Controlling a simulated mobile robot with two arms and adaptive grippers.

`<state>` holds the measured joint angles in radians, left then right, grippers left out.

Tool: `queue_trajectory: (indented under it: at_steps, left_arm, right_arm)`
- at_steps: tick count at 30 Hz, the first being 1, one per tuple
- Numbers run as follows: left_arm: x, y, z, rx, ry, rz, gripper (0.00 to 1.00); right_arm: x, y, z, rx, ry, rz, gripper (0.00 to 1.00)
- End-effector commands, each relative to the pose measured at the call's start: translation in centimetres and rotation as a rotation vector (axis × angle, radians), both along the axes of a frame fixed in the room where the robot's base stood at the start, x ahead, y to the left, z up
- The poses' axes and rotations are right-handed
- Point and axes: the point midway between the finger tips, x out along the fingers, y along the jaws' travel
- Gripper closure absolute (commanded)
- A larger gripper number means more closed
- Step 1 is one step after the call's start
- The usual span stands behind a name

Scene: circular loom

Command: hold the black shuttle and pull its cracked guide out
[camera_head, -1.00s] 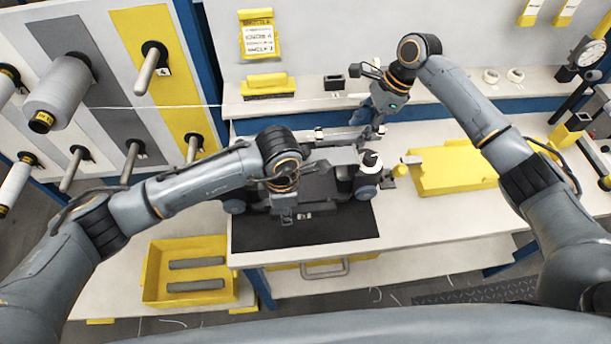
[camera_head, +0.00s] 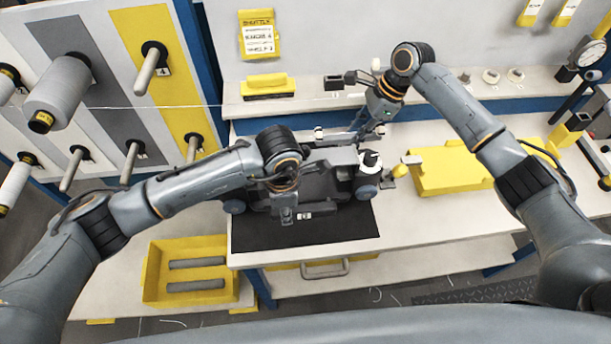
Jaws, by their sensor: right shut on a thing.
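The black shuttle (camera_head: 322,187) lies on a black mat (camera_head: 250,233) on the white bench. It has blue-grey wheels at its ends and a white-and-black bobbin-like part (camera_head: 370,160) at its right end. My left gripper (camera_head: 287,214) is over the shuttle's front left side, pointing down; whether its fingers are closed on the shuttle is unclear. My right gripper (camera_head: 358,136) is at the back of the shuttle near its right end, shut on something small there. That thing is mostly hidden by the fingers, so I cannot tell whether it is the cracked guide.
A yellow tray (camera_head: 432,187) lies right of the shuttle. A yellow bin (camera_head: 150,285) with grey bars stands lower left. Spools on pegs stand at the left, with a thread crossing.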

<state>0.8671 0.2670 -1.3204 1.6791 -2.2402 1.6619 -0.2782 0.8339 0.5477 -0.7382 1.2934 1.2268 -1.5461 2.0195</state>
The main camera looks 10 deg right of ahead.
Motion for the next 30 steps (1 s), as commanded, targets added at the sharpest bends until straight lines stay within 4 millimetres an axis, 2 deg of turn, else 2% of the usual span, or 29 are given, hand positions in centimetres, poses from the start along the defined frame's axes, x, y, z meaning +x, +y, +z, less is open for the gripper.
queue_trajectory:
  at_steps: [20, 30]
  left_arm:
    - [0.1, 0.0, 0.0, -0.001, -0.002, 0.001, 1.00]
    - [0.1, 0.0, 0.0, -0.001, -0.002, 0.001, 1.00]
  right_arm:
    - [0.0, 0.0, 1.3, 0.001, 0.000, 0.001, 1.00]
    - [0.0, 0.0, 4.5, 0.001, -0.002, 0.001, 1.00]
